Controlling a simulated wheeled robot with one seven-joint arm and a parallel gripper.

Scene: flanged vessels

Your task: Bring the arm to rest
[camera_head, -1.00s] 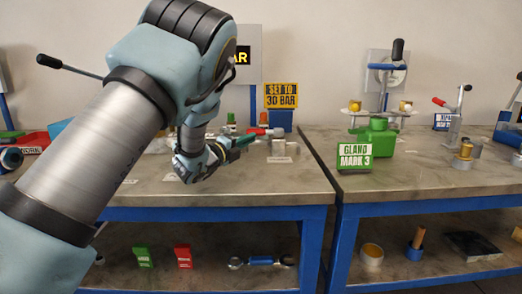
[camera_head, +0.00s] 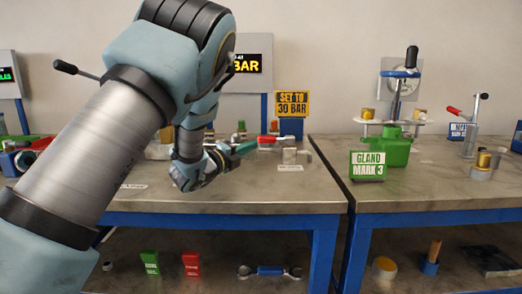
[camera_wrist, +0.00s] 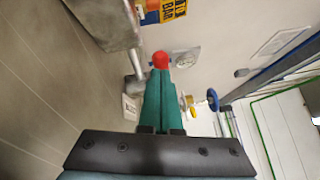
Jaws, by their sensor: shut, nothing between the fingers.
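My gripper (camera_head: 240,149) reaches out over the left workbench (camera_head: 250,200) in the head view, its green fingers pointing right. In the wrist view the green fingers (camera_wrist: 160,98) lie together, shut, with nothing seen between them. A red rounded thing (camera_wrist: 160,60) shows just beyond the fingertips there; I cannot tell how far off it is. My forearm hides much of the left bench in the head view.
A yellow "SET TO 30 BAR" sign (camera_head: 292,103) and small metal blocks (camera_head: 290,157) are right of my gripper. The right bench holds a green press (camera_head: 397,146) and a "GLAND MARK 3" sign (camera_head: 368,165). A wrench (camera_head: 269,271) lies on the lower shelf.

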